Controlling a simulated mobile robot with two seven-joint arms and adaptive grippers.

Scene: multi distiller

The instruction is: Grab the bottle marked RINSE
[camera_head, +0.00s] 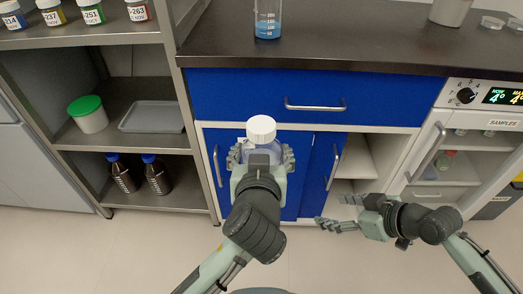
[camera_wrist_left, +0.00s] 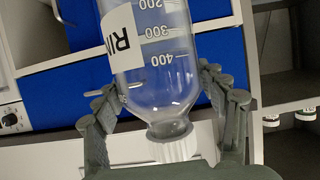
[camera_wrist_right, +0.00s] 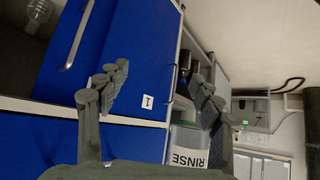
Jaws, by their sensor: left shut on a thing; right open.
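The RINSE bottle (camera_head: 262,133) is clear, with a white screw cap, and is upright in front of the blue cabinet. My left gripper (camera_head: 261,155) is shut around its body, with fingers on both sides. In the left wrist view the bottle (camera_wrist_left: 160,75) shows a scale and part of its label, "RIN", with its cap toward my palm in the picture. My right gripper (camera_head: 331,211) is open and empty, to the right of and below the bottle. A RINSE label (camera_wrist_right: 188,158) shows in the right wrist view, partly hidden by my right gripper.
A dark counter (camera_head: 350,40) with a beaker of blue liquid (camera_head: 268,20) lies above the blue drawer (camera_head: 240,95). Shelves with brown bottles (camera_head: 157,175) and a green-lidded jar (camera_head: 88,115) stand left. A sample fridge (camera_head: 450,150) stands right. The floor in front is clear.

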